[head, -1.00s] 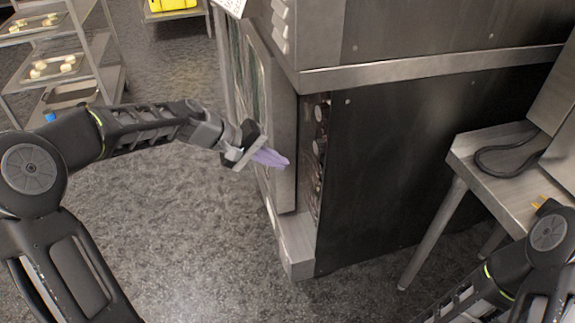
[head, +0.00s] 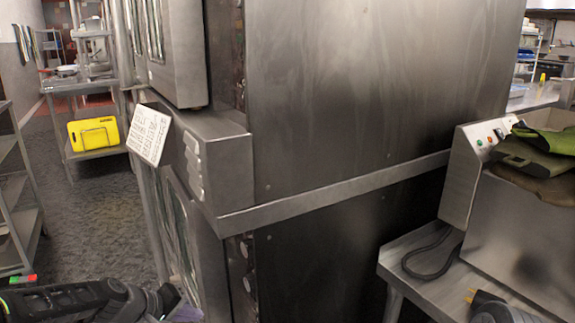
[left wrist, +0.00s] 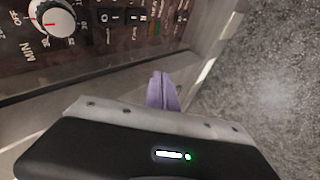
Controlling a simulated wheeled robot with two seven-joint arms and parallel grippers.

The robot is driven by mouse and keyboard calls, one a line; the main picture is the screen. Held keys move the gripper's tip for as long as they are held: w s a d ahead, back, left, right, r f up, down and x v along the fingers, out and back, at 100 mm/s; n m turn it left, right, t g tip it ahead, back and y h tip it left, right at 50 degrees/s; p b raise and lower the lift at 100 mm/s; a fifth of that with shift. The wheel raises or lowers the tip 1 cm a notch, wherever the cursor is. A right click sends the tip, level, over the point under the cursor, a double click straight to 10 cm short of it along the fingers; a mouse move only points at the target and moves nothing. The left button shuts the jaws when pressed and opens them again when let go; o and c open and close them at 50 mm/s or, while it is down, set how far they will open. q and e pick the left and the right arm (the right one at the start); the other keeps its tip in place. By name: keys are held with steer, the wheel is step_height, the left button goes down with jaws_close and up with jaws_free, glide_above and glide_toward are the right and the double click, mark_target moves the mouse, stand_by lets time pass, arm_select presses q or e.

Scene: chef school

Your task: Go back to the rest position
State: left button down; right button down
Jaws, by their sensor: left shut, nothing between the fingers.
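My left gripper shows best in the left wrist view (left wrist: 163,92), where its purple fingers are together with nothing between them. In the head view only part of my left arm and a bit of purple finger (head: 187,312) show at the bottom edge. The fingers are close to the front of the steel oven (head: 360,90). The oven's control panel (left wrist: 95,30), with a white dial, shows in the left wrist view beyond the fingers. My right gripper is not in view; only a small part of my right arm shows at the lower right of the head view.
A steel stand (head: 425,280) with a black cable is at the right, with green and brown cloths (head: 540,150) on the machine above it. A rack (head: 20,235) is at the far left. Grey floor (head: 95,220) lies open between the rack and the oven.

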arm_select(q)
steer(key=s+d+f+g+y, duration=0.1)
steer(key=s+f, duration=0.2)
steer(key=f, duration=0.4)
steer(key=s+d+f, duration=0.2)
steer(key=f, duration=0.4)
steer(key=s+d+f+m+g, duration=0.2)
steer(key=s+d+f, duration=0.25)
steer(key=s, duration=0.45)
steer(key=s+d+f+m+g, duration=0.1)
steer(key=s+d+f+m, duration=0.1)
steer(key=s+d+f, duration=0.35)
steer(key=s+d+f+m+g, duration=0.25)
steer(key=s+f, duration=0.35)
steer(key=s, duration=0.6)
step_height(320, 180, up, 25)
steer(key=d+p, duration=0.1)
steer(key=p, duration=2.4)
steer(key=shift+w+d+n, duration=0.15)
steer(key=shift+n, duration=0.2)
